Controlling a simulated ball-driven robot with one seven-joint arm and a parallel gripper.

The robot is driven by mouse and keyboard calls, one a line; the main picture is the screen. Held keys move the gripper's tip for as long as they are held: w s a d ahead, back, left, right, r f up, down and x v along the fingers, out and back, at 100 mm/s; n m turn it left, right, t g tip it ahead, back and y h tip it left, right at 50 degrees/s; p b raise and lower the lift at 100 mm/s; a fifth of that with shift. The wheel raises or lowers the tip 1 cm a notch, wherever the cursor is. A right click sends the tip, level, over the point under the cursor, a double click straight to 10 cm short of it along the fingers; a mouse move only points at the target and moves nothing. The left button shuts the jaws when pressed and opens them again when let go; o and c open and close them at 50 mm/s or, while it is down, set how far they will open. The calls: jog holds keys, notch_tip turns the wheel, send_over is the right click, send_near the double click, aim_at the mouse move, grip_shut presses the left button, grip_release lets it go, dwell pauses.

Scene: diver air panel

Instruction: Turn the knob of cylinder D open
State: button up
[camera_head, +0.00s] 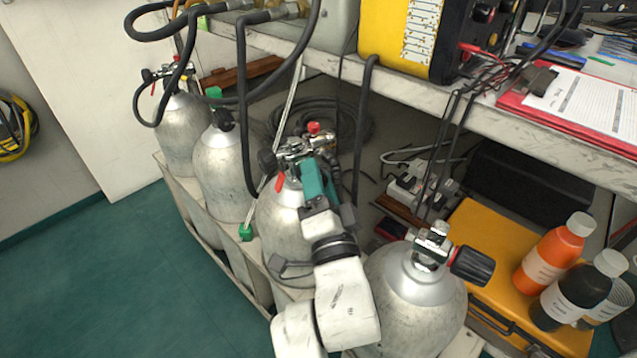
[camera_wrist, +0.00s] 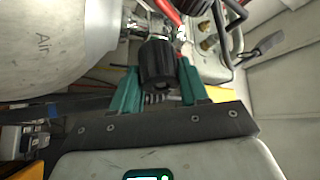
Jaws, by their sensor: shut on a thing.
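Several silver cylinders stand in a row in the head view. No letters on them can be read, so I cannot tell which is cylinder D. My gripper (camera_head: 318,178) is at the valve of the third cylinder (camera_head: 282,228) from the left. In the wrist view, its teal fingers (camera_wrist: 157,92) are on either side of a black ribbed knob (camera_wrist: 157,64), shut on it. The cylinder beside it (camera_wrist: 55,40) carries the word "Air". The gripper and wrist hide this knob in the head view. The nearest cylinder (camera_head: 405,310) has a black knob (camera_head: 471,265) on its right.
A workbench (camera_head: 470,110) overhangs the cylinders, with black hoses (camera_head: 243,60) hanging to the valves. A yellow case (camera_head: 490,235) with bottles (camera_head: 553,255) stands at right. A second cylinder (camera_head: 222,165) is close at left. The green floor (camera_head: 100,270) at left is clear.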

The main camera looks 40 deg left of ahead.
jog(key=shift+f+n+g+y+p, duration=0.1)
jog(key=shift+n+g+y+p, duration=0.3)
jog(key=shift+n, duration=0.9)
jog(key=o, duration=1)
jog(key=shift+o, duration=0.2)
jog(key=shift+d, duration=0.1)
jog(key=p+v, duration=0.6)
jog(key=v, duration=0.4)
jog(key=shift+s+d+f, duration=0.15)
jog(key=shift+s+f, duration=0.05)
jog(key=shift+f, duration=0.05)
